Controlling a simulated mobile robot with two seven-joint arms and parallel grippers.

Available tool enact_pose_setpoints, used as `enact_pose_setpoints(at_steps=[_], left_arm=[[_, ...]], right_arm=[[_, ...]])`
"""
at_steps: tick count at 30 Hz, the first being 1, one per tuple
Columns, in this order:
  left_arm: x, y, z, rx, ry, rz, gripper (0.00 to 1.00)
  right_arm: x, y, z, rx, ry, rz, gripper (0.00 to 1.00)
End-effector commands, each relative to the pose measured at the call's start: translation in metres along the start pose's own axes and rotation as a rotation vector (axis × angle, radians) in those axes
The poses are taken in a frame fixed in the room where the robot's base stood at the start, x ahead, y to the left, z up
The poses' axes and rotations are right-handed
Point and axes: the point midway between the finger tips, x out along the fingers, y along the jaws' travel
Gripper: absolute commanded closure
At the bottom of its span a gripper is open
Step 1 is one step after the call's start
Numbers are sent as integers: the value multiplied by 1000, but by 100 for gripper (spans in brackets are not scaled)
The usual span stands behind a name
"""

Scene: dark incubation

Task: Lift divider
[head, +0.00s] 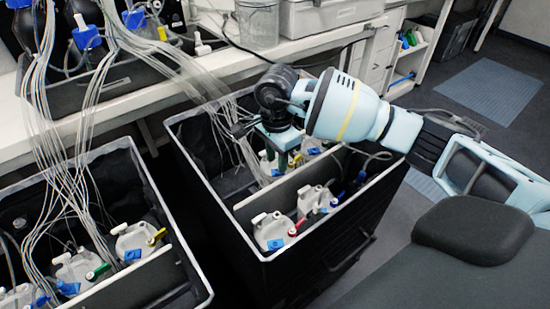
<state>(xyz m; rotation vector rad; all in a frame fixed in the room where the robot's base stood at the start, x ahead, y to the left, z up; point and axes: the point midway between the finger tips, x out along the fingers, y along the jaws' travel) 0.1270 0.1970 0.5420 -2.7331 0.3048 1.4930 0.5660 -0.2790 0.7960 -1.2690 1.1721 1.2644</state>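My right gripper (282,164) points down over the crate, close to the divider's upper edge. Its fingertips are small and partly lost among tubes and bottles, so I cannot tell whether they touch the divider or how far apart they are. My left gripper is not in view.
A second black crate (197,272) with bottles and a divider stands at left. Bundles of clear tubing (75,150) hang from the white bench (120,107) into both crates. A clear container (257,22) sits on the bench. Open floor with mats (490,88) lies at right.

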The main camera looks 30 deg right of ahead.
Motion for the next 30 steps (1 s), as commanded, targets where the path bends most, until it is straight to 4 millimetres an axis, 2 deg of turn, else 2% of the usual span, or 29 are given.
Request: enact_pose_setpoints(at_steps=[5, 12, 19, 23, 30], left_arm=[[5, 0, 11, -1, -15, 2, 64], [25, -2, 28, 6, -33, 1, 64], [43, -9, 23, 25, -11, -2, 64], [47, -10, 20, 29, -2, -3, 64], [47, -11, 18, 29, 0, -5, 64]], right_arm=[[16, 1, 1, -1, -2, 4, 69], [56, 2, 1, -1, -2, 7, 69], [93, 1, 1, 0, -2, 5, 69], [100, 0, 1, 0, -2, 1, 69], [100, 0, 1, 0, -2, 0, 69]])
